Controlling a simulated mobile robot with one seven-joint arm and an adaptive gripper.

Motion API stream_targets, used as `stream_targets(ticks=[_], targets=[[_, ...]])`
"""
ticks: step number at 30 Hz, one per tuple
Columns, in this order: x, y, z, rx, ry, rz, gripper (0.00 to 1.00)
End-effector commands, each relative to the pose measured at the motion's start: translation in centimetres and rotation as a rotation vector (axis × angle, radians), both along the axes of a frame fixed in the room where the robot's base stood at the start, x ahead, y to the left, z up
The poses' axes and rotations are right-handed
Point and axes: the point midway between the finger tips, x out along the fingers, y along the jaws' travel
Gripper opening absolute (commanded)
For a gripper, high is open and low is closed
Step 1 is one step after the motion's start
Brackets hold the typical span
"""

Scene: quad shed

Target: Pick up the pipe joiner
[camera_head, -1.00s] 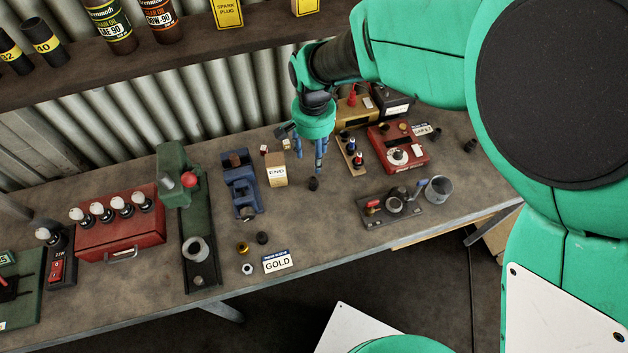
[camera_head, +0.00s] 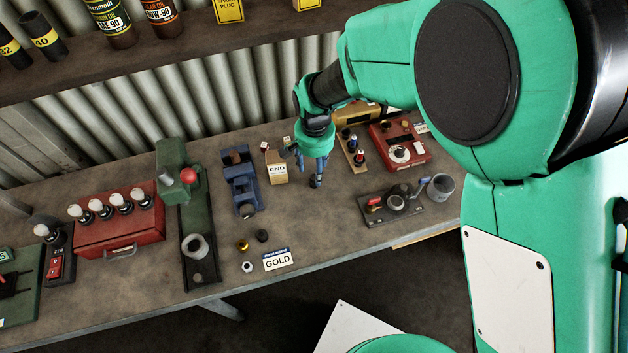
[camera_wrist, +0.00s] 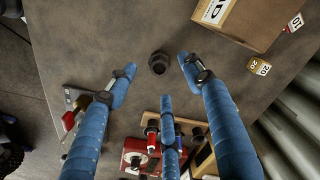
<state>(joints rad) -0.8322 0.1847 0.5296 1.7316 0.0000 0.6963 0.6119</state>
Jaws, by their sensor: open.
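The pipe joiner (camera_wrist: 158,63) is a small, dark, ring-like fitting with a hollow centre. It stands on the workbench and shows clearly in the wrist view. In the head view the fingers at the joiner's spot hide most of it. My gripper (camera_wrist: 156,72) has blue fingers, spread open. In the wrist view two fingertips flank the joiner left and right with gaps to it, and a third finger is below. In the head view my gripper (camera_head: 317,176) points down at the bench. Nothing is held.
A board with small coloured parts (camera_head: 352,149) and a red device (camera_head: 397,146) are to the right.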

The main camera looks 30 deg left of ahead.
Motion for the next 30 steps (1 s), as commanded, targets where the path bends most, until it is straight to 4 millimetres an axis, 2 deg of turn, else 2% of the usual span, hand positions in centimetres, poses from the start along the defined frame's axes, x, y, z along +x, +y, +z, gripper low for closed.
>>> stream_targets(ticks=[10, 22, 30], targets=[[0.0, 0.0, -0.3, 0.0, 0.0, 0.0, 0.51], [-0.3, 0.0, -4.4, -0.001, 0.001, 0.0, 0.51], [-0.2, 0.1, -5.1, 0.001, -0.001, 0.0, 0.51]])
